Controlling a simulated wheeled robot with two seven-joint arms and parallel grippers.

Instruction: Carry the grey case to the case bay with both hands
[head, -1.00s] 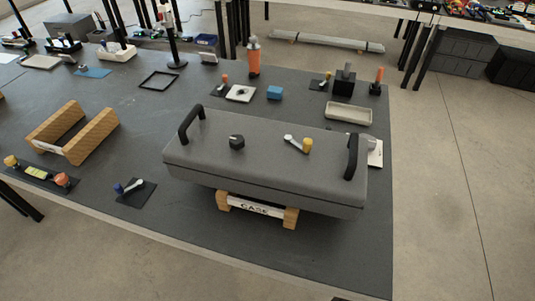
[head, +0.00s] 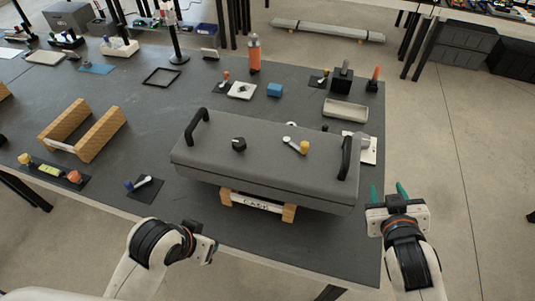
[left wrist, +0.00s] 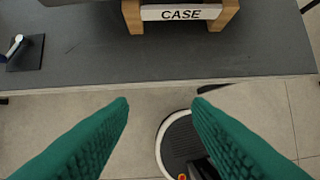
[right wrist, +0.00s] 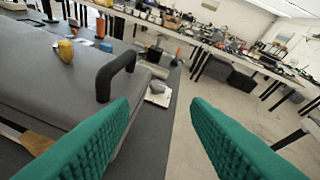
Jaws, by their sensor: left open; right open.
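The grey case (head: 270,168) lies flat near the table's front right edge, with a black handle at its left end (head: 196,128) and another at its right end (head: 345,157). It rests on a wooden cradle (head: 257,205) whose white front label reads CASE in the left wrist view (left wrist: 181,13). My right gripper (head: 388,192) is open and empty, right of the case and apart from the right handle (right wrist: 115,75).
A dark knob (head: 239,144) and a silver-and-yellow piece (head: 297,145) lie on the case lid. An empty wooden cradle (head: 84,130) stands left. A beige tray (head: 345,110) and an orange bottle (head: 254,53) are behind the case. The table between cradle and case is mostly clear.

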